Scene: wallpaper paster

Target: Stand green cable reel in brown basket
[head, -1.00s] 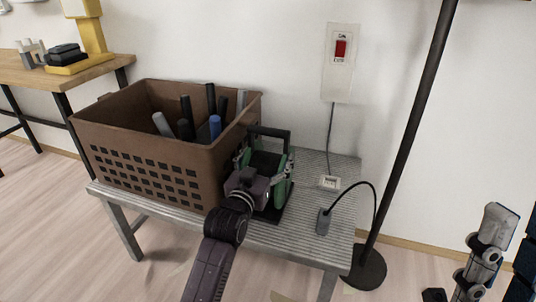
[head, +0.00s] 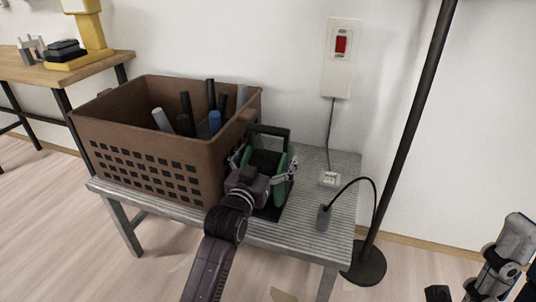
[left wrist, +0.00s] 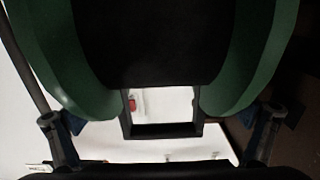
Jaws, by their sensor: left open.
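The green cable reel (head: 281,184) stands upright on the grey ribbed table, just right of the basket, with a black frame and handle on top. The brown basket (head: 150,160) sits on the left of the table. My left gripper (head: 264,168) is open, its fingers spread on either side of the reel. In the left wrist view, the reel's green flanges (left wrist: 253,50) and black hub fill the top, and the two fingertips (left wrist: 160,128) show at the lower left and right. Whether they touch the reel I cannot tell.
The basket holds several dark, grey and blue rods (head: 215,122). A socket block (head: 329,179) and a black plug with cable (head: 323,217) lie on the table (head: 300,240) right of the reel. A black pole (head: 408,130) stands beside the table.

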